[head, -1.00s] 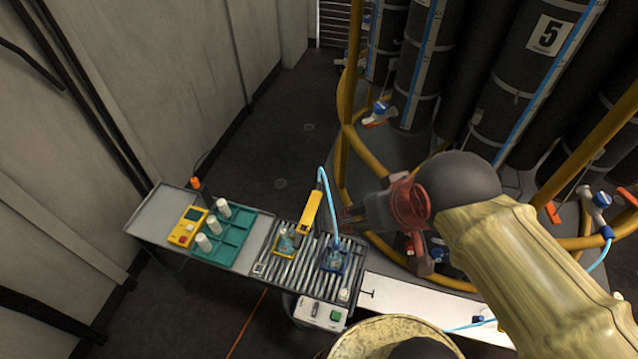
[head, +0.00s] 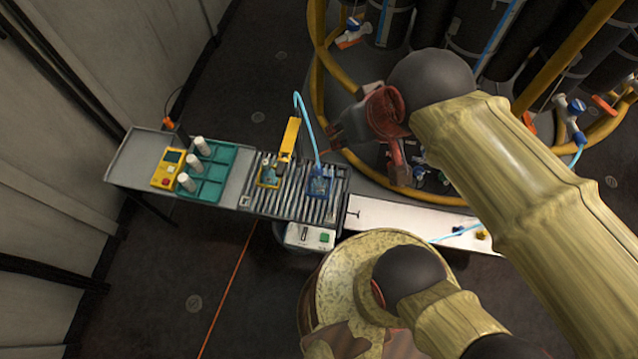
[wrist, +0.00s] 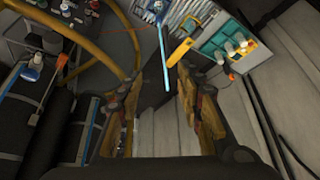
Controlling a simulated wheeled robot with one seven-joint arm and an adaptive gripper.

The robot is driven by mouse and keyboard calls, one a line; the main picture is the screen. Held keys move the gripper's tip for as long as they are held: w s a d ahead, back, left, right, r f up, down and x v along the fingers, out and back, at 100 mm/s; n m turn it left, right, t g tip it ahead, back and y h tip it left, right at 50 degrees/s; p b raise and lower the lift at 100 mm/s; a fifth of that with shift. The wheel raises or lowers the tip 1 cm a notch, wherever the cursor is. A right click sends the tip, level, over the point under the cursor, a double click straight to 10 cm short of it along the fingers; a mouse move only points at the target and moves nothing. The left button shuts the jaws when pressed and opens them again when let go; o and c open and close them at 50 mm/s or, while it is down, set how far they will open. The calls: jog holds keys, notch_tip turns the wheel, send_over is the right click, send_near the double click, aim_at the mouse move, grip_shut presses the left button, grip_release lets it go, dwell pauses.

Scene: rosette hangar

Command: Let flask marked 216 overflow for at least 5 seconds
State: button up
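On a slatted rack (head: 318,203) are a yellow-framed container (head: 269,171) and a blue-framed container (head: 320,182). I cannot read the number 216 on either, so I cannot tell which is the marked flask. A light-blue tube (head: 303,115) arcs beside a yellow upright (head: 289,138) and comes down to the blue-framed container. The liquid level is too small to tell. My gripper (head: 362,152) is in the air to the right of the rack. In the wrist view my gripper (wrist: 157,100) has its fingers wide apart with nothing between them; the tube (wrist: 164,58) shows beyond them.
Left of the rack, a teal tray (head: 218,176) holds white cylinders, beside a yellow meter (head: 168,168). A white box with a green button (head: 310,236) hangs at the rack's front. A white board (head: 385,213) extends right. Yellow hoops (head: 318,88) surround dark cylinders behind my arm.

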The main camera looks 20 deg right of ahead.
grip_shut()
dwell(1.5)
